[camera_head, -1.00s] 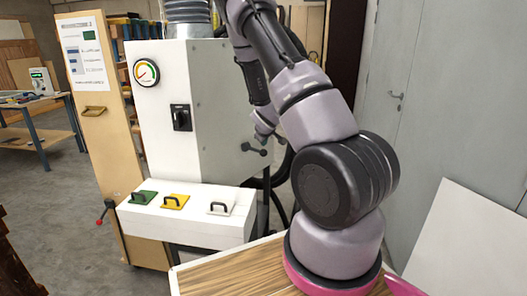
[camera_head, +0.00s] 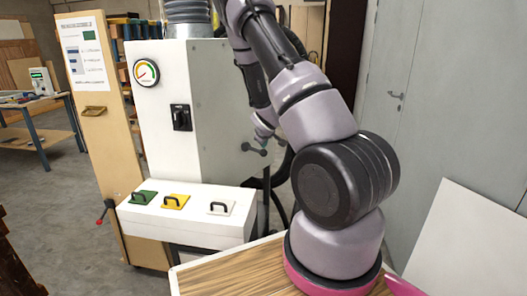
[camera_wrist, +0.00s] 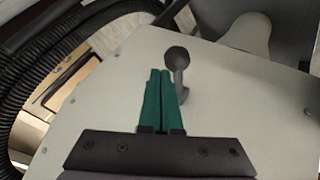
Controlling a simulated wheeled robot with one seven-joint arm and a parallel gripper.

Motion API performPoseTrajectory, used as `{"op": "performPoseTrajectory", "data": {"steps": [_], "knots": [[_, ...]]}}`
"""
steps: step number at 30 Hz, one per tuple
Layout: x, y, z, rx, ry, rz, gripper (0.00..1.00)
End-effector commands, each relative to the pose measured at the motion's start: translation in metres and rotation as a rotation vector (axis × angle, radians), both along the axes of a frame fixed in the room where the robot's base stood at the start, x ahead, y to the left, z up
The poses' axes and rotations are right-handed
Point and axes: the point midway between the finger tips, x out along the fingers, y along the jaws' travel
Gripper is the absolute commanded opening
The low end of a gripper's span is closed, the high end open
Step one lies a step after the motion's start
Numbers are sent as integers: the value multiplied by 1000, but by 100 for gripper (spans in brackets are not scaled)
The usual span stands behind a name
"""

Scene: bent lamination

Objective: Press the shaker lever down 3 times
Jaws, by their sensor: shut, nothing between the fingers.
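The shaker lever (camera_head: 255,149) is a dark arm with a ball knob on the right side panel of the white cabinet. In the wrist view the lever (camera_wrist: 178,59) stands out from the pale panel, its round knob at the top and its base lower right. My gripper (camera_wrist: 160,73) is shut and empty, its two green fingers together. The fingertips lie just left of the lever, slightly below the knob in the picture. I cannot tell whether they touch it. In the head view the end of my arm is just above the lever, and the fingers are not clear.
The white cabinet (camera_head: 215,95) has a gauge (camera_head: 146,72) and a black rotary switch (camera_head: 181,117) on its front. A white box (camera_head: 190,228) with green, yellow and white handled lids stands before it. Black corrugated hoses (camera_wrist: 62,60) run on the left in the wrist view.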

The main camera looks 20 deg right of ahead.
Motion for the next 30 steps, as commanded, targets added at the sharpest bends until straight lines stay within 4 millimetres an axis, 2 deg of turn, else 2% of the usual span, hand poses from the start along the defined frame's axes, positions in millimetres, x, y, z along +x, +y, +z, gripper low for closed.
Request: {"op": "performPoseTrajectory", "data": {"steps": [30], "knots": [[0, 0, -8, 0, 0, 2, 0]]}}
